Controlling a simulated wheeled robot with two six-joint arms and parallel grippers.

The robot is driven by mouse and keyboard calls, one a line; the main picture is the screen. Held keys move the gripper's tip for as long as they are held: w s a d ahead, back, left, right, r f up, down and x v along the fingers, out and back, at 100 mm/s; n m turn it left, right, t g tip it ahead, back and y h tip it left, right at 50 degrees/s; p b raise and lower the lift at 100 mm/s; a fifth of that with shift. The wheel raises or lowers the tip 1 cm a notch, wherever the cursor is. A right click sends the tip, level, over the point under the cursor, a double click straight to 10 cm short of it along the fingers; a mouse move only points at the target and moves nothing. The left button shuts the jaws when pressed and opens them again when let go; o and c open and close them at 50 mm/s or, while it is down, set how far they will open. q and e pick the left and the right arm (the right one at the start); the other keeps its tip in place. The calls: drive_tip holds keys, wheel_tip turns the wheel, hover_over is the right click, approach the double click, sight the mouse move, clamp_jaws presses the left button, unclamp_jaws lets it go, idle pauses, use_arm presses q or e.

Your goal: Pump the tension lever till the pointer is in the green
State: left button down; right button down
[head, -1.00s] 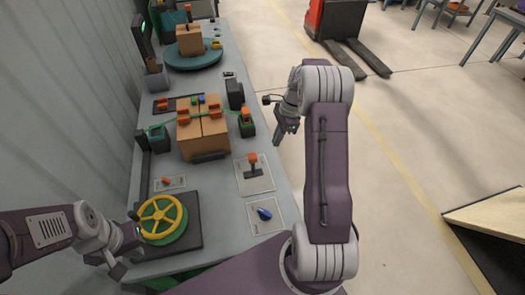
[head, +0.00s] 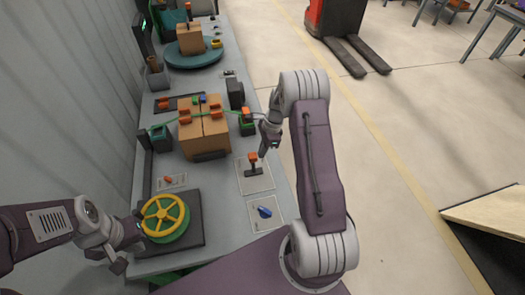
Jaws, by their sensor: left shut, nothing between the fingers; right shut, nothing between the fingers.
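A lever with an orange knob (head: 252,157) stands up from a pale plate (head: 257,183) on the near right part of the bench. My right gripper (head: 263,153) is shut and empty, just to the right of this knob; I cannot tell if they touch. My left gripper (head: 121,265) is shut and empty, left of the yellow handwheel (head: 165,216). A dark green block with an orange top (head: 247,121) stands at the right end of a green strap around the cartons (head: 204,136). I cannot make out a pointer or a green zone.
A blue knob (head: 264,212) sits on a plate in front of the lever. A black device (head: 236,93) stands behind the strap block. A turntable (head: 194,54) with a carton is at the far end.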

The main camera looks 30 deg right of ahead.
sight(250, 155)
drive_tip(key=p, duration=0.1)
drive_tip(key=a+h+p, duration=0.1)
drive_tip(key=a+r+p, duration=0.1)
drive_tip(key=shift+w+a+h, duration=0.1)
drive_tip(key=shift+w+h, duration=0.15)
drive_tip(key=shift+h, duration=0.15)
drive_tip(key=shift+w+a+f+g+h, duration=0.15)
drive_tip(key=shift+a+h, duration=0.05)
drive_tip(key=shift+a, duration=0.4)
drive_tip(key=shift+w+a+f+g+h, duration=0.15)
drive_tip(key=shift+a+h, duration=0.05)
drive_tip(key=shift+a, duration=0.4)
drive_tip(key=shift+w+a+f+b, duration=0.15)
drive_tip(key=shift+a+b, duration=0.15)
drive_tip(key=shift+a, duration=0.35)
drive_tip(key=shift+a+f+b, duration=0.15)
drive_tip(key=shift+a+b, duration=0.1)
drive_tip(key=shift+a, duration=0.35)
